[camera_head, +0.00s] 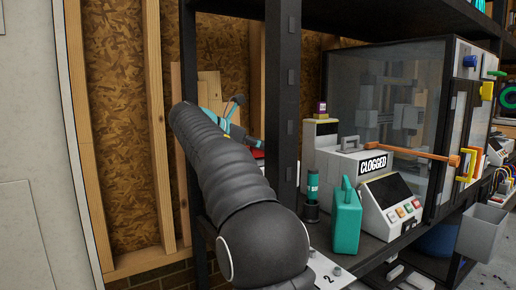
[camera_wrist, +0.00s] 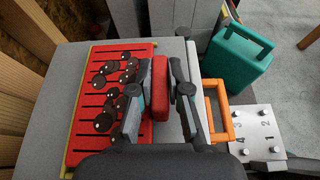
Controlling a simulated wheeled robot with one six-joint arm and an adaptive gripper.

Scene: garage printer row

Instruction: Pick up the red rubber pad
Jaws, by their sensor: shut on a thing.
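The red rubber pad (camera_wrist: 160,88) is a small upright red block in the middle of the wrist view. My gripper (camera_wrist: 160,72) is shut on it, with one dark finger against each side. The fingers hide parts of its sides, and my wrist covers the area below it. Whether the pad touches the grey surface under it I cannot tell.
An orange handle (camera_wrist: 214,100), a teal can (camera_wrist: 240,58) and a numbered plate (camera_wrist: 262,128) are to the right. A dark shelf post (camera_head: 283,110) stands near my arm.

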